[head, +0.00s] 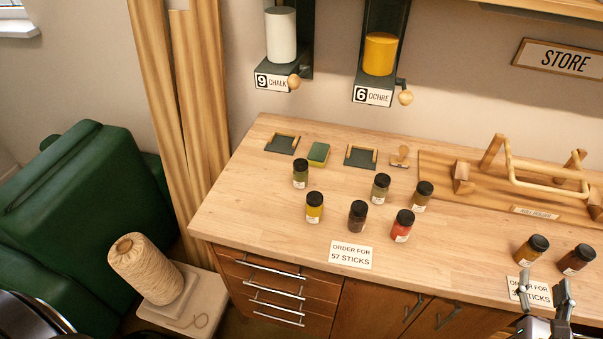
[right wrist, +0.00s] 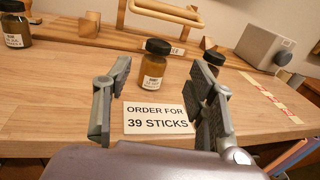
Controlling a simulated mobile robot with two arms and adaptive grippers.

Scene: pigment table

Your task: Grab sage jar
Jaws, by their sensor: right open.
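Several small jars with black lids stand upright on the wooden table. A dull grey-green jar (head: 381,190), which looks most like sage, stands mid-table; its label is too small to read. A darker green jar (head: 300,174) stands to its left. My right gripper (head: 543,285) is open and empty at the table's front right, far from both. In the right wrist view, its spread fingers (right wrist: 163,78) frame an ochre-brown jar (right wrist: 153,72) standing beyond the fingertips, not touched. That jar also shows in the head view (head: 531,250). My left gripper is not in view.
Yellow-olive (head: 314,208), brown (head: 358,217), red (head: 402,227) and brownish (head: 422,197) jars stand around the grey-green one. A dark red-brown jar (head: 576,260) is at right. A wooden rack (head: 520,172) stands behind. An order card (head: 351,254) lies at the front edge.

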